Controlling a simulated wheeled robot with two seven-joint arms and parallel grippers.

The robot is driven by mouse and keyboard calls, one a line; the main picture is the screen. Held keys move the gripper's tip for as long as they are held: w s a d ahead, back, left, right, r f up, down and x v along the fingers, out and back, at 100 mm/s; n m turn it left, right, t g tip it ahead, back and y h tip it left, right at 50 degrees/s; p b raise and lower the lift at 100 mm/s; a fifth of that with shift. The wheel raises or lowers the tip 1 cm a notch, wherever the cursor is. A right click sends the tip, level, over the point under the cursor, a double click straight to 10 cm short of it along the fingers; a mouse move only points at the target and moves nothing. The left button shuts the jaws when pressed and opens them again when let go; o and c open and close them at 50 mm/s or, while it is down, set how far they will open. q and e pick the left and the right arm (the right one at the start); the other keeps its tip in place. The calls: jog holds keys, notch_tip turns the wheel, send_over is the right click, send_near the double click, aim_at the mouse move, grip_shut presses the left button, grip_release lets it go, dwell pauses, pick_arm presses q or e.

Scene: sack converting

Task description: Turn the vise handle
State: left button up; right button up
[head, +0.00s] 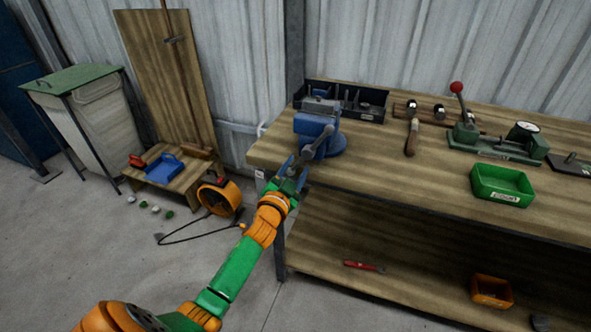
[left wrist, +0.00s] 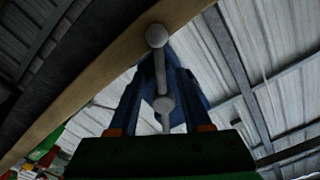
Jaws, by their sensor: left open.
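The blue vise (head: 310,122) is mounted at the left end of the workbench. Its grey handle (head: 319,140), a bar with ball ends, slants across the vise's front. My left gripper (head: 294,169) is open at the lower end of the handle, just in front of the vise. In the left wrist view the two fingers (left wrist: 162,80) point up toward the vise. One handle ball (left wrist: 156,36) shows beyond the fingertips, and the other ball (left wrist: 163,104) appears between the fingers. I cannot tell whether the fingers touch the handle. My right gripper is out of view.
The wooden workbench (head: 398,172) carries a dark tool tray (head: 368,111), hammers, a red-knobbed press (head: 465,135) and a green bin (head: 502,185). A red tool (head: 364,266) and an orange bin (head: 491,291) are on the lower shelf. An orange fan (head: 219,197) stands on the floor at left.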

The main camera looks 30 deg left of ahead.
pick_arm(q)
jog(key=shift+s, duration=0.1)
grip_shut()
jog(key=shift+f, duration=0.1)
dwell(1.1)
